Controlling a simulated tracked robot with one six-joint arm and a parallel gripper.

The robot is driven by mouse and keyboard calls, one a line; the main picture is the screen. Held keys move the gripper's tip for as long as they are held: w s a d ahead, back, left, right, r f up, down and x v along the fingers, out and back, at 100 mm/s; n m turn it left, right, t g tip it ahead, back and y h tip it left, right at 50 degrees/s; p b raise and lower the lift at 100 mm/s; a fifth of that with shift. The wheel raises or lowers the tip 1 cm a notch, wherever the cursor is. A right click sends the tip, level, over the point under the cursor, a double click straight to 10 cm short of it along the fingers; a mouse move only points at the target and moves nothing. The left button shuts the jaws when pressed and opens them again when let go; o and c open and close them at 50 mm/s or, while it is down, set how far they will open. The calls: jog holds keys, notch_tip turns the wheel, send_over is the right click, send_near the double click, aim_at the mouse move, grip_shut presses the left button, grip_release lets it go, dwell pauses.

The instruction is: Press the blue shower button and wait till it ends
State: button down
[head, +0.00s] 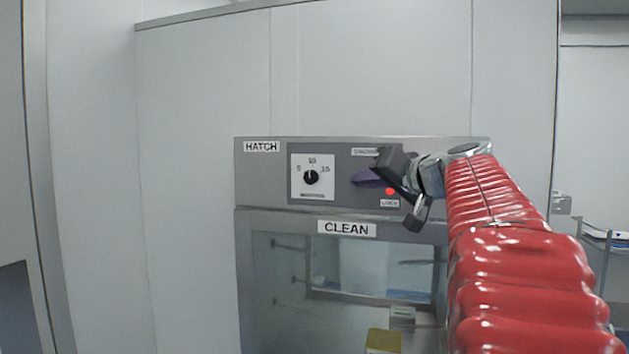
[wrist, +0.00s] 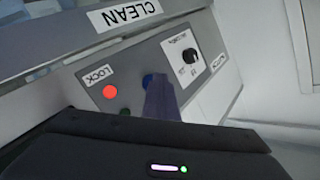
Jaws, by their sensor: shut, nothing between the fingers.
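The blue button (wrist: 148,79) shows in the wrist view on the grey control panel (wrist: 135,62), partly hidden behind my fingers. In the head view my gripper hides it. My gripper (head: 362,178) is shut and empty, and its purple fingers point at the panel (head: 265,180). In the wrist view the fingertips (wrist: 158,80) overlap the button's edge. I cannot tell whether they touch or press it. A red light (head: 390,191) glows above the LOCK label (head: 390,203); it also shows in the wrist view (wrist: 110,91).

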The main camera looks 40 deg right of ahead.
jog(key=shift+s+a, duration=0.65)
jog(key=shift+a, duration=0.15)
jog(key=s+a, duration=0.1)
jog(key=a, duration=0.1)
jog(key=s+a, duration=0.2)
dwell(0.8)
